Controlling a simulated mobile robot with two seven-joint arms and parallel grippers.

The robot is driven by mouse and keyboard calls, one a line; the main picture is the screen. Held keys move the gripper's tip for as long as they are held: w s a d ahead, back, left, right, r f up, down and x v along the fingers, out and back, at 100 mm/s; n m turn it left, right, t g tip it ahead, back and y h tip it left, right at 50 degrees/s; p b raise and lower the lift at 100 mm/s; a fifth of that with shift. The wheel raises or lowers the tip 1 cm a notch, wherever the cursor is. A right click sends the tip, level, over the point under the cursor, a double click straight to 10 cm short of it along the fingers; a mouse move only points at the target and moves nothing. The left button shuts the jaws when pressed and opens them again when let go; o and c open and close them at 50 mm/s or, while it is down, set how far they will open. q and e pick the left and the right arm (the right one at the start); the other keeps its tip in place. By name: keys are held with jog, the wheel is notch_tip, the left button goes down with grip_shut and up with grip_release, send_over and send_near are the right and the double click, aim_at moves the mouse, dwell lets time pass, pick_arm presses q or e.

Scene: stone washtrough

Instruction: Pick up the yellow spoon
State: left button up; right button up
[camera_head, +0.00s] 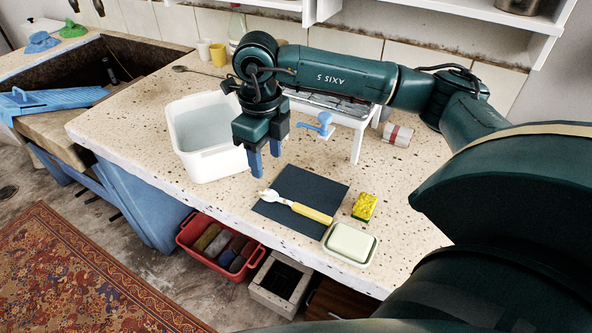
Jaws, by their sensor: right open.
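The yellow spoon (312,214) lies on a dark blue mat (292,180) on the speckled counter. Its yellow handle points to the lower right and its pale head to the upper left. My right gripper (266,164) points down with its two blue fingers apart and nothing between them. In the picture it is just above the spoon's head end, between the white basin and the mat. It appears to be above the counter; its exact height is hard to tell. My left gripper is not in view.
A white basin of water (182,141) stands left of my right gripper. A yellow sponge (364,206) and a soap dish (348,243) are right of the mat. A white rack (357,140) with a blue brush (322,122) stands behind. The counter's front edge is close below the mat.

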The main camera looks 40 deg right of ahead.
aim_at(268, 195)
notch_tip(268, 195, down, 4)
jog(key=shift+r, duration=0.1)
jog(key=shift+w+a+f, duration=0.1)
jog(key=shift+a+f, duration=0.05)
jog(key=shift+f, duration=2.6)
